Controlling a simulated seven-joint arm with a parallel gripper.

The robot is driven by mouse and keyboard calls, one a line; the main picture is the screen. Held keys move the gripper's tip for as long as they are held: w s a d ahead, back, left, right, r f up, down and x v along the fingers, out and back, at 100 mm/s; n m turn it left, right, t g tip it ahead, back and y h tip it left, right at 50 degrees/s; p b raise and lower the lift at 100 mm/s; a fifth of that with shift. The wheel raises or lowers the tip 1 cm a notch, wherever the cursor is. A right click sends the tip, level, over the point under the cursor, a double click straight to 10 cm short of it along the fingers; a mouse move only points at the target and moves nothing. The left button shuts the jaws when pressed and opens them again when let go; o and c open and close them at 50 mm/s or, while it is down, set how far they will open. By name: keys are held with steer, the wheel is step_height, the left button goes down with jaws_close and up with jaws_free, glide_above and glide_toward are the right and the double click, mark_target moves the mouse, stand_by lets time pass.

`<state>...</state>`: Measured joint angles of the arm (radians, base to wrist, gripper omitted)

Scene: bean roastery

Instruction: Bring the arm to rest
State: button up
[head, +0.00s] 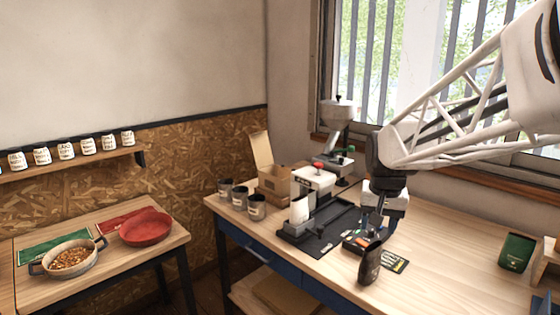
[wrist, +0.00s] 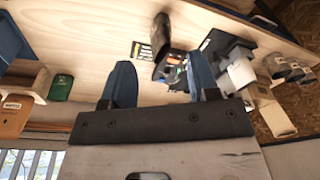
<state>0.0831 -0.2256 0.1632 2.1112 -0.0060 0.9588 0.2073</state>
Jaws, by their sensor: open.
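My gripper (head: 379,226) is open, its fingers pointing down over the right-hand table. In the wrist view its two blue fingers (wrist: 160,78) are spread with a gap between them. A dark, rounded upright item (head: 370,263) stands on the table just in front of and below the gripper. It also shows in the wrist view (wrist: 161,38), just beyond the fingertips. Nothing is visibly held. I cannot tell how far the fingertips are from the small tray behind the item.
A small tray of coloured items (head: 356,243) lies by a dark card (head: 394,263). A black mat (head: 313,246) carries a white-topped machine (head: 314,180). Several cups and a cardboard box (head: 273,185) are left of it. A green bag (head: 516,252) stands right; bare tabletop lies between.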

steer(key=s+a+f+n, duration=0.1)
steer(key=s+a, duration=0.1)
steer(key=s, duration=1)
steer(key=s+a+f+n+t, duration=0.1)
steer(key=s+a+f+n, duration=0.1)
steer(key=s, duration=1.1)
steer(key=shift+s+a+f, duration=0.15)
steer(key=shift+s+f, duration=0.1)
